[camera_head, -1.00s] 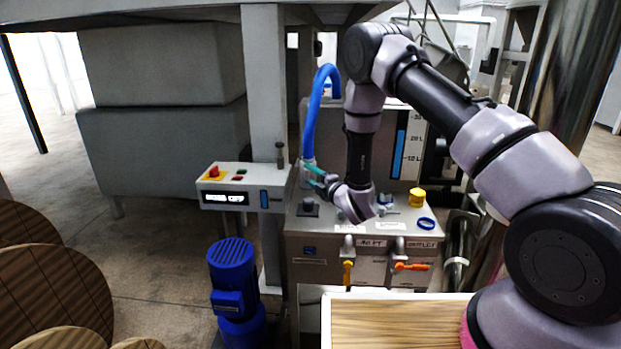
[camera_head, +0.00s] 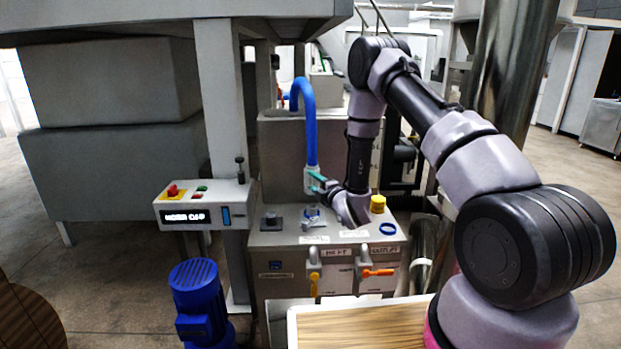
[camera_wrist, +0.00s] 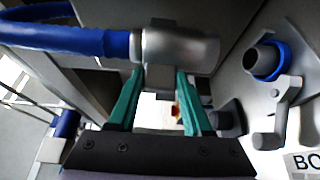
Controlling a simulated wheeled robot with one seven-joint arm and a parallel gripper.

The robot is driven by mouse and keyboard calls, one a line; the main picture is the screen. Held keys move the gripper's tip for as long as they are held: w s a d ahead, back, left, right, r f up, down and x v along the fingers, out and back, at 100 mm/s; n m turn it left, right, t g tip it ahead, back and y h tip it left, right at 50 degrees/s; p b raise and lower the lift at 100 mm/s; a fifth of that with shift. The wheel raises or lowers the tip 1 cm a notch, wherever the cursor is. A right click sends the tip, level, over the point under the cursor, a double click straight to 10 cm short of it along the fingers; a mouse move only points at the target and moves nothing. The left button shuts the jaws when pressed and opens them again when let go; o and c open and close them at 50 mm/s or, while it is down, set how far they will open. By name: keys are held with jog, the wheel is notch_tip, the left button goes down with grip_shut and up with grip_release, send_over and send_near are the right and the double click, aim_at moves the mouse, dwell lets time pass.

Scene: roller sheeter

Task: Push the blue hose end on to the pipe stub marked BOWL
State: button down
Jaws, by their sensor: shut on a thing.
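The blue hose (camera_head: 311,130) arches up and comes down to a silver end sleeve (camera_head: 312,181). My gripper (camera_head: 322,186) is shut on that sleeve; in the wrist view its green fingers (camera_wrist: 160,90) hold a block under the silver sleeve (camera_wrist: 185,48). A pipe stub with a blue collar (camera_wrist: 266,60) stands on the grey panel, apart from the sleeve's open end. A label reading "BO", cut off by the frame edge (camera_wrist: 304,162), lies near it. In the head view the stub (camera_head: 311,214) is below the hose end.
A small lever valve (camera_wrist: 270,125) and a dark knob (camera_wrist: 226,118) sit close to the stub. A yellow cap (camera_head: 377,204) and a loose blue ring (camera_head: 388,229) are on the box top to the right. A control box (camera_head: 203,205) stands left.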

aim_at(308, 190)
jog(key=shift+f, duration=2.45)
jog(key=shift+f, duration=0.45)
jog(key=shift+f, duration=0.45)
jog(key=shift+f, duration=0.4)
jog(key=shift+f, duration=0.3)
jog(key=shift+f, duration=0.2)
jog(key=shift+c, duration=1.2)
grip_release()
jog(key=shift+s+f, duration=0.1)
